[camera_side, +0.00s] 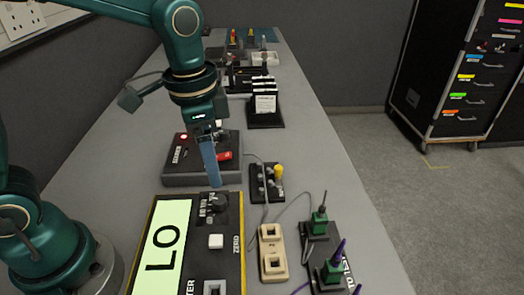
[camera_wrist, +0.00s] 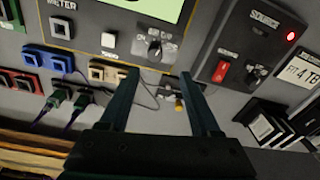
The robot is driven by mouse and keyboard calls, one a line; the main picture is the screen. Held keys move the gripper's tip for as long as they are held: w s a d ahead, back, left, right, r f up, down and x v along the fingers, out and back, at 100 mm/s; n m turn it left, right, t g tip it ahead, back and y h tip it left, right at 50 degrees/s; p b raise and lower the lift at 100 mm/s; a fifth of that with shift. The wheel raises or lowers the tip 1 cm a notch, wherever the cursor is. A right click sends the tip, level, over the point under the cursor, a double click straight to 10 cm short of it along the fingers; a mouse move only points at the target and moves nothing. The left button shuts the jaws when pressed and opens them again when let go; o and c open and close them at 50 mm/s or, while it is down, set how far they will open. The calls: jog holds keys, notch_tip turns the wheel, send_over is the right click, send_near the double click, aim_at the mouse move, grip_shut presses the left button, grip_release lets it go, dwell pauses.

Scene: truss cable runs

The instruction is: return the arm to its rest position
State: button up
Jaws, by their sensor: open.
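My gripper (camera_side: 211,165) hangs from my green arm over the bench, above the source box in the side view. In the wrist view my gripper (camera_wrist: 158,76) shows two dark fingers spread apart with nothing held between them. The side view shows one blue finger clearly, pointing down; the other is hard to make out. The source box (camera_side: 177,178) has a lit red light and a red switch (camera_side: 223,156). The meter (camera_side: 168,240) stands in front of it, its pale green display reading "LO", with a dark knob (camera_side: 212,204) and a white button.
Right of the meter lie a beige socket block (camera_side: 271,250), a black block with a yellow-tipped part (camera_side: 279,172) and green plugs (camera_side: 319,222) with loose cables. A rack of dark cards (camera_side: 265,108) stands farther back. A drawer cabinet (camera_side: 460,75) stands off the bench.

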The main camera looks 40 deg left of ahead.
jog(key=s+a+r+n+t, duration=0.3)
jog(key=s+n, duration=0.3)
jog(key=s, duration=0.3)
jog(key=shift+s+a+r+n+t, duration=0.25)
jog(key=shift+n+t, duration=0.15)
jog(key=shift+t, duration=0.4)
